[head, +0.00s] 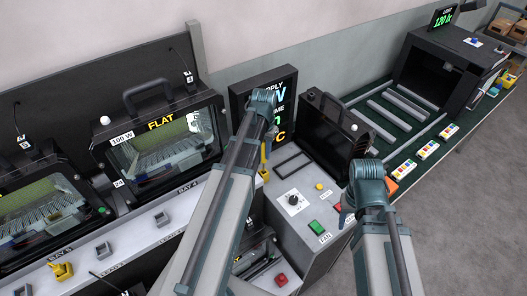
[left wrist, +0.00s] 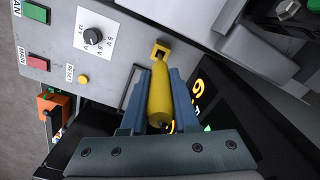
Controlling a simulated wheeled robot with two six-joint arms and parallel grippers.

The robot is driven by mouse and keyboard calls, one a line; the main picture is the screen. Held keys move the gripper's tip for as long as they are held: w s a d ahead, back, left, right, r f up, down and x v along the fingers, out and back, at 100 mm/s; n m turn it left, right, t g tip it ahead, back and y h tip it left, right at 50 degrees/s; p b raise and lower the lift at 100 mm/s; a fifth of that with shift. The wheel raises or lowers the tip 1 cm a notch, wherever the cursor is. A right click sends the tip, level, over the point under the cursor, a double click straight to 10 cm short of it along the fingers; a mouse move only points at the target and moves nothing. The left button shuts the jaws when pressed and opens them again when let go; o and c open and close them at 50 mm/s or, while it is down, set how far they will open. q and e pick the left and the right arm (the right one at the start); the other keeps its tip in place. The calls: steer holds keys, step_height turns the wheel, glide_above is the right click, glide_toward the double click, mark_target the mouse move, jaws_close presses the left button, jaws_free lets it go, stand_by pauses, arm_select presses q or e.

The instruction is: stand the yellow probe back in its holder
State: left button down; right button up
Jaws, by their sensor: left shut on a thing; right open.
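The yellow probe (left wrist: 160,98) is between the fingers of my left gripper (left wrist: 159,88), which is shut on it. In the head view the probe (head: 263,152) shows below my left gripper (head: 268,130), beside the display. The probe's far end meets or overlaps a small yellow square holder (left wrist: 160,47) on the grey panel; I cannot tell whether the end is inside it. The holder also shows in the head view (head: 265,175). My right gripper (head: 352,203) is open, over the front right of the panel, its fingers partly hidden.
The grey panel has a knob (head: 293,200), a green button (head: 316,227) and a yellow button (head: 319,186). A black display (head: 236,102) stands behind. A floodlight (head: 160,140) is at left, with another yellow piece (head: 60,271) on the ledge. A dark case (head: 335,130) stands right.

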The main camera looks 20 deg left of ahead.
mark_target(264, 162)
arm_select(q)
steer(key=shift+f+b, duration=2.7)
steer(key=shift+f, duration=0.05)
stand_by(1.6)
steer(key=c, duration=0.6)
jaws_free()
step_height(264, 162, up, 14)
steer(key=p, duration=1.4)
steer(key=shift+w+f, duration=0.1)
steer(key=shift+d+f, duration=0.15)
steer(key=shift+d, duration=0.05)
steer(key=s+d+f+m+b, duration=0.1)
steer(key=s+d+f+b, duration=0.2)
steer(key=d, duration=0.4)
steer(key=s+d+f+m+b, duration=0.1)
steer(key=s+d+f+b, duration=0.3)
steer(key=s+d, duration=0.3)
steer(key=s+d+f+m+y+b, duration=0.1)
steer(key=s+d+f+b, duration=0.3)
steer(key=d, duration=0.3)
steer(key=shift+s+d+f+m+b, duration=0.2)
steer(key=shift+s+f+m+b, duration=0.15)
steer(key=shift+b, duration=0.2)
